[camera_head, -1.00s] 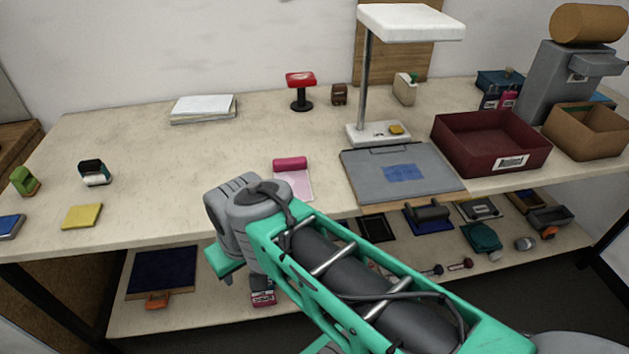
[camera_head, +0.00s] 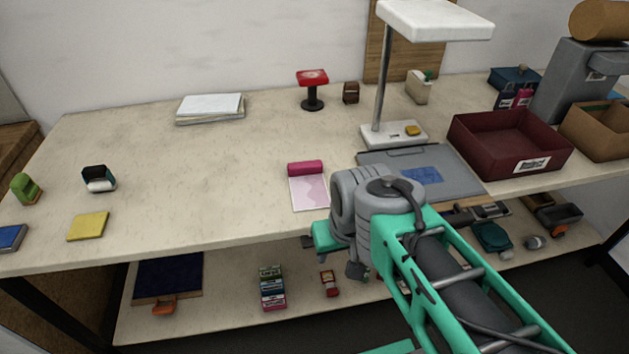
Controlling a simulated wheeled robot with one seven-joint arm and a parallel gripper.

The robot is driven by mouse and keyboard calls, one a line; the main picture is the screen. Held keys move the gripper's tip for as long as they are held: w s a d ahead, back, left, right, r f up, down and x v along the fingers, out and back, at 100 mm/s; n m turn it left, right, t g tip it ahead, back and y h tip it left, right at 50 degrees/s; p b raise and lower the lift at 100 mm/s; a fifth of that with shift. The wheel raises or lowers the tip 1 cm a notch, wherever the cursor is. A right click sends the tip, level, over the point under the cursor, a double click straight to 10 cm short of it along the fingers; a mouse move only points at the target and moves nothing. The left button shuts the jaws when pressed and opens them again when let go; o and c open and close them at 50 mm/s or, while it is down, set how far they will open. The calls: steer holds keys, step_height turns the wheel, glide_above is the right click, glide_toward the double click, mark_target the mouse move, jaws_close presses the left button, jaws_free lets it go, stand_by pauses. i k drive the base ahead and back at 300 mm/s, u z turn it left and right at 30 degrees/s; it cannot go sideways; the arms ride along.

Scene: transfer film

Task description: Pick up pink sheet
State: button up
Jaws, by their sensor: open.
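The pink sheet (camera_head: 308,192) lies flat on the worktop near its front edge. A darker pink roll (camera_head: 305,168) is at its far end. The sheet is pale with pink patches. My gripper (camera_head: 332,258) is in front of the worktop's front edge, below and just right of the sheet. It is open, largely hidden behind my grey wrist, and I see nothing held in it. My wrist comes close to the sheet's lower right corner in the picture.
A grey board (camera_head: 455,178) with a blue patch lies right of the sheet, partly behind my wrist. A lamp (camera_head: 382,75) and a dark red box (camera_head: 480,148) stand beyond. A yellow pad (camera_head: 88,226) lies left.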

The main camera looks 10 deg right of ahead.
mark_target(308, 186)
steer(key=u, duration=3.7)
steer(key=k, duration=1.25)
steer(key=z, duration=0.5)
